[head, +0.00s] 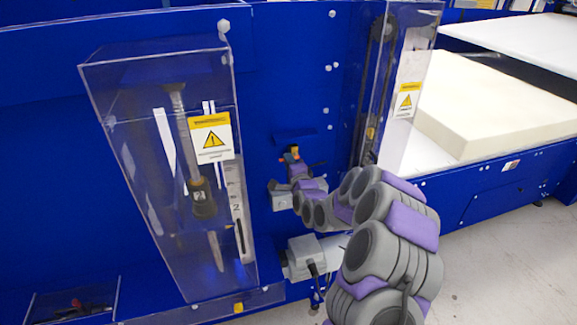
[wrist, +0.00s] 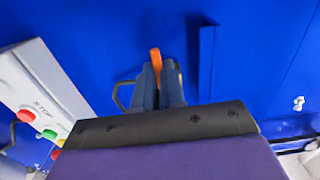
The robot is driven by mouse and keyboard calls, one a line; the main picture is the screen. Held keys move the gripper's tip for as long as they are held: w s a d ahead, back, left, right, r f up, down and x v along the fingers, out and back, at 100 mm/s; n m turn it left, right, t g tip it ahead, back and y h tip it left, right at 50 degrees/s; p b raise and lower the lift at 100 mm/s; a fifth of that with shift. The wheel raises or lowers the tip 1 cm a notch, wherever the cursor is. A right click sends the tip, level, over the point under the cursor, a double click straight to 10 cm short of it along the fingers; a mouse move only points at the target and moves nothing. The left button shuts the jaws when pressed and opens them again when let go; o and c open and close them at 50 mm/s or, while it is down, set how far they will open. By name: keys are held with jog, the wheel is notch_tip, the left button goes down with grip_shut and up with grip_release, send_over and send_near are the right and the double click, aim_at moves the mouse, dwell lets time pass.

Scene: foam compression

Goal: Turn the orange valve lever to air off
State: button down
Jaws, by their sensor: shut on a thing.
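The orange valve lever (wrist: 155,60) shows in the wrist view between the tips of my gripper (wrist: 160,72), against the blue panel. My gripper's two dark blue fingers are closed around it, and its orange end sticks out beyond them. In the head view the lever (head: 290,157) is a small orange-red spot at the tip of my gripper (head: 294,162), in front of the blue machine. The lower part of the lever and the valve body are hidden by the fingers.
A grey control box (wrist: 45,95) with red, green and orange buttons sits left in the wrist view. A clear guard (head: 165,190) stands left of my arm, another (head: 398,95) behind it. A foam block (head: 495,105) lies at right.

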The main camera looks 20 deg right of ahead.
jog(key=shift+f, duration=0.25)
jog(key=c, duration=1.2)
grip_release()
jog(key=shift+d+r, duration=0.1)
jog(key=shift+d, duration=0.1)
jog(key=shift+s, duration=0.1)
jog(key=s+b, duration=0.5)
jog(key=b, duration=0.1)
jog(key=s+b, duration=1.2)
jog(key=shift+d, duration=0.35)
